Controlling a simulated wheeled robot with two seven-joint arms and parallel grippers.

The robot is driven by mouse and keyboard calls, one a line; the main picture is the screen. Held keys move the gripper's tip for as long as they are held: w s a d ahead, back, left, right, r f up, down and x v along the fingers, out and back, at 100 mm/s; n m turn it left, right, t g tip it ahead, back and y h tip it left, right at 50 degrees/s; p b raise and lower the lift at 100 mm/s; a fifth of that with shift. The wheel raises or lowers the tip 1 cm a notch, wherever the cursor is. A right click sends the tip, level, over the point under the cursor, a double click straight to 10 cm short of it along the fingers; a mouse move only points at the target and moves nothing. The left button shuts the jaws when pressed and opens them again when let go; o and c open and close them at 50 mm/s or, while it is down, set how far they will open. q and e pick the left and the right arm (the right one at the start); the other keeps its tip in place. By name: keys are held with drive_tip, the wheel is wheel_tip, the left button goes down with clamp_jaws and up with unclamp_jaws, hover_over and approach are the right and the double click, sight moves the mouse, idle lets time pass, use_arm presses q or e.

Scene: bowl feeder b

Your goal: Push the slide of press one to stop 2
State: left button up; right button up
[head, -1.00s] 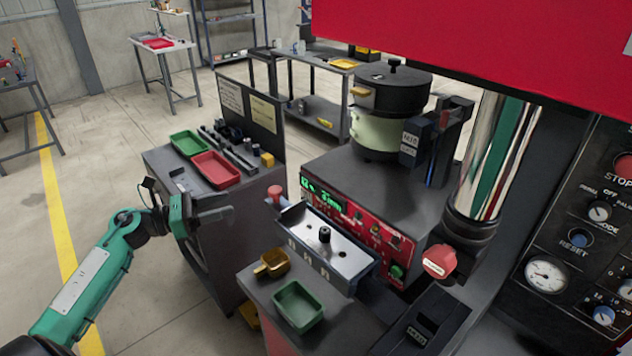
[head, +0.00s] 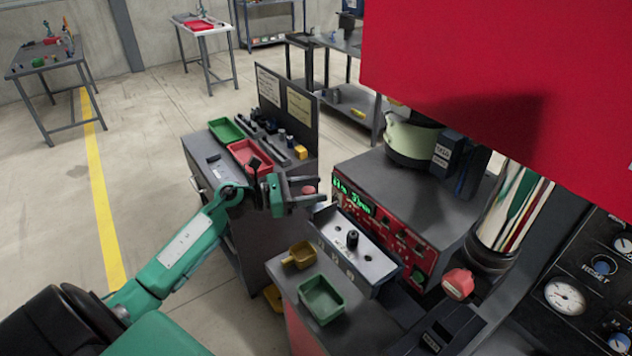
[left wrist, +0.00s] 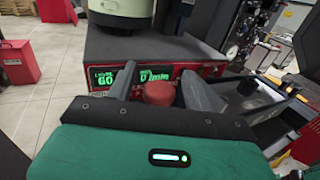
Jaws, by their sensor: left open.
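A grey slide unit (head: 371,262) with a black knob (head: 352,240) on its pale top stands in front of the red control panel (head: 358,215). Several small marks show along its front; I cannot read them. A red rounded knob (head: 308,190) stands at its far left end; it also shows in the left wrist view (left wrist: 158,93). My left gripper (head: 320,191) is open at this red knob. In the left wrist view its fingers (left wrist: 161,82) lie on either side of the knob; contact cannot be told. My right gripper is not in view.
A green tray (head: 321,299) and a yellow-brown scoop (head: 298,255) lie on the near cabinet. A red tray (head: 249,155) and green tray (head: 226,129) lie on the cabinet behind. A big red housing (head: 500,80) hangs at upper right. A red button (head: 457,283) sits right of the slide unit.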

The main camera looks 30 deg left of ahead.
use_arm(q)
drive_tip(key=shift+w+d, duration=0.4)
clamp_jaws()
